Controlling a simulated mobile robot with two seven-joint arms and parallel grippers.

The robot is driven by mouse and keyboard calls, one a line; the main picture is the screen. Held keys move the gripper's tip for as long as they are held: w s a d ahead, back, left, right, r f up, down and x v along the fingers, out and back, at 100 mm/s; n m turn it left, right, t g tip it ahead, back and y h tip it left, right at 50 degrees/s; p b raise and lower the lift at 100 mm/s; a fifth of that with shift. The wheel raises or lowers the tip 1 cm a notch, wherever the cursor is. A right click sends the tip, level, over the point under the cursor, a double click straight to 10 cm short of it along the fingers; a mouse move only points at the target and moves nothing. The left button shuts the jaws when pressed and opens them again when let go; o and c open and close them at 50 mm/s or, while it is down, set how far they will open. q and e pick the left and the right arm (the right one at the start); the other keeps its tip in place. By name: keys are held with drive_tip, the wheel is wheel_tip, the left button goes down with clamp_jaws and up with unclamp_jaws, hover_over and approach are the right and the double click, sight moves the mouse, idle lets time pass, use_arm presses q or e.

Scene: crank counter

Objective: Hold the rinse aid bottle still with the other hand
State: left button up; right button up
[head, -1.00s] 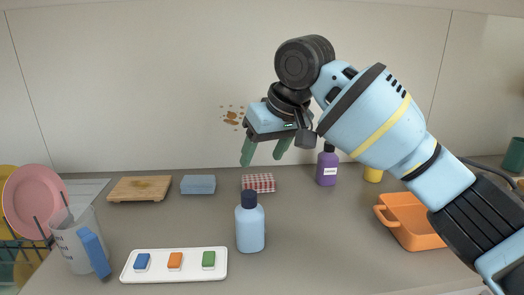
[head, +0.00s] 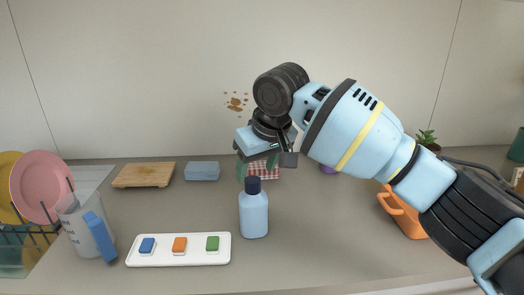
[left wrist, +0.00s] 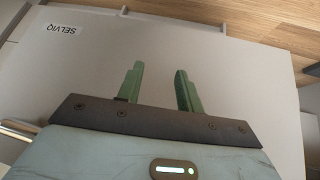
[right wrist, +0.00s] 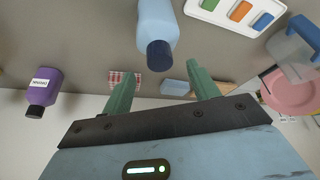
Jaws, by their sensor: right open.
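A light blue bottle (head: 254,215) with a dark cap stands upright on the counter. It shows no readable label, so I cannot confirm that it is the rinse aid bottle. It also shows at the top of the right wrist view (right wrist: 157,25). My right gripper (head: 257,168) is open and empty, just above and behind the cap in the head view, apart from the bottle. A purple bottle (right wrist: 43,86) with a white label stands behind, mostly hidden by my right arm in the head view. My left gripper (left wrist: 160,70) is open and empty, facing a pale panel marked SELVIQ.
A white tray (head: 195,259) with blue, orange and green pieces lies left of the blue bottle. A clear jug (head: 76,225) stands farther left. A wooden board (head: 144,174), blue block (head: 202,171) and checked cloth (head: 268,172) lie behind. An orange container (head: 400,214) is at right.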

sight(253, 180)
drive_tip(key=shift+x, duration=1.85)
